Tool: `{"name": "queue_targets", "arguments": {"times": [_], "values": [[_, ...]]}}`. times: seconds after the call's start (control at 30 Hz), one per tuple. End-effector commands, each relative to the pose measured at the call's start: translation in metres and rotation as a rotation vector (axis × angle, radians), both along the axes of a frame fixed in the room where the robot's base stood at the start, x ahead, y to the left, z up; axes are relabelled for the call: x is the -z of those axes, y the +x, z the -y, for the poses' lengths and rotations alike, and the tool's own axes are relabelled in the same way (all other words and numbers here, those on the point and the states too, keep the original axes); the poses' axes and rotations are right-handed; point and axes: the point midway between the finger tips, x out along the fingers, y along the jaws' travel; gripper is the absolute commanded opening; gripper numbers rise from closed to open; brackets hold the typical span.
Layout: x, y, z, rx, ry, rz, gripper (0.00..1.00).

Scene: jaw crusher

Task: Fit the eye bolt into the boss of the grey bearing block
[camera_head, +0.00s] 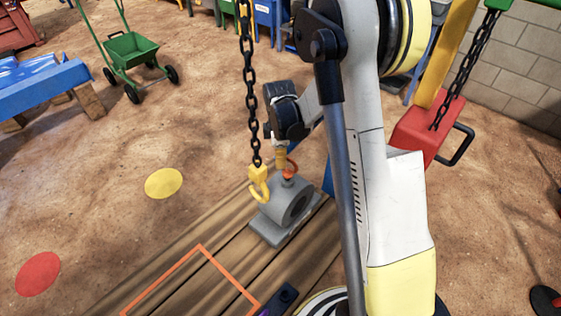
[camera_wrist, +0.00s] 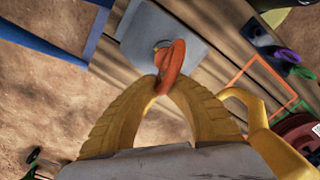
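The grey bearing block (camera_head: 275,216) sits on the wooden planks, its round bore facing the lower right. It also shows in the wrist view (camera_wrist: 145,32). The orange eye bolt (camera_head: 290,171) stands over the small boss (camera_head: 288,182) on top of the block. My gripper (camera_head: 284,165) points down from above the block. In the wrist view its yellow fingers (camera_wrist: 165,92) come together on the orange ring of the eye bolt (camera_wrist: 171,64). The bolt's shank is mostly hidden, so I cannot tell whether it is inside the boss.
A yellow hook (camera_head: 258,184) on a black chain (camera_head: 250,95) hangs close left of my gripper and the block. An orange rectangle outline (camera_head: 200,247) marks the planks. A red block (camera_head: 425,132) hangs at the right. Open dirt lies left of the planks.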

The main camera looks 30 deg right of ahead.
Motion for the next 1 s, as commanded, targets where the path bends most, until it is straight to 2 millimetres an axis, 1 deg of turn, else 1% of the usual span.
{"name": "queue_targets", "arguments": {"times": [0.9,1.0], "values": [[0.024,0.000,0.000,0.000,0.000,0.000,0.00],[0.023,0.000,0.000,0.000,0.000,0.000,0.31]]}}
